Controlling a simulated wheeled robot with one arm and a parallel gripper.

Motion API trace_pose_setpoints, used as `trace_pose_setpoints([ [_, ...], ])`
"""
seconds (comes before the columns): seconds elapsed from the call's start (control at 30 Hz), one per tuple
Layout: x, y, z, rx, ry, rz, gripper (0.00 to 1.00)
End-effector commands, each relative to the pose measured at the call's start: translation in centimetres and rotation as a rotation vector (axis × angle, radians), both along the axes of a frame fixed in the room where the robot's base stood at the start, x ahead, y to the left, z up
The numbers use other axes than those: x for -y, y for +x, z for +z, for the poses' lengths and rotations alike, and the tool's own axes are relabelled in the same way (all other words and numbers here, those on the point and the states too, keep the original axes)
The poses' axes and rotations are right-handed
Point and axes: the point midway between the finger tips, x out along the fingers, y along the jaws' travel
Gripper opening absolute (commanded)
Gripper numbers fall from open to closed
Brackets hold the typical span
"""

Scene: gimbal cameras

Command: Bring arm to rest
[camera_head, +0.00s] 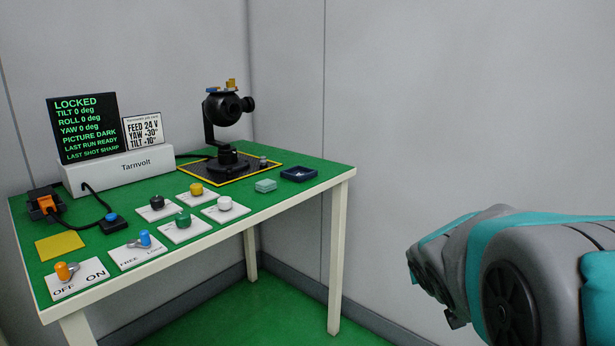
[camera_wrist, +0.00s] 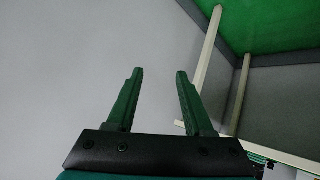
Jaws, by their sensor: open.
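My arm, grey with teal bands, is folded at the lower right of the head view, off the right end of the table. The fingers of my gripper are not clearly seen there. In the wrist view my gripper (camera_wrist: 158,90) shows two dark green fingers standing apart, with nothing between them. Behind them is plain grey wall. The green-topped table (camera_head: 310,182) stands to the left of my arm, with a clear gap between them.
The table carries a black gimbal camera (camera_head: 226,108), a display (camera_head: 88,128) reading LOCKED, several knobs and switches, including an orange OFF/ON switch (camera_head: 66,271), and a dark blue tray (camera_head: 299,173). Grey walls (camera_head: 430,100) close in behind. Green floor (camera_head: 265,310) shows below.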

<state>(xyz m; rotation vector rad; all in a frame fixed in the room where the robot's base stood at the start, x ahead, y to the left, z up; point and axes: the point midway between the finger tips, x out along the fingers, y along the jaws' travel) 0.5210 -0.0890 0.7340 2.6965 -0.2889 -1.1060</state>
Motion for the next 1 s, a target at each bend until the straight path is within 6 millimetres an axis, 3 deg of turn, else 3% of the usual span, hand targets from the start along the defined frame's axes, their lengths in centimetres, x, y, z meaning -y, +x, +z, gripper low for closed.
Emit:
trace_pose_setpoints([
  [0.1,-0.2,-7.1,-4.0,-0.209,0.05,-0.071,0.52],
  [0.23,-1.8,-15.2,-7.5,-0.44,0.118,-0.106,0.52],
  [0.4,-5.4,-24.8,-10.2,-0.717,0.215,-0.088,0.52],
  [0.5,-7.2,-28.9,-10.9,-0.836,0.257,-0.066,0.52],
  [0.6,-8.3,-31.5,-11.0,-0.909,0.286,-0.046,0.52],
  [0.7,-8.9,-32.5,-11.0,-0.94,0.299,-0.036,0.52],
  [1.0,-8.9,-32.7,-11.0,-0.945,0.3,-0.035,0.52],
])
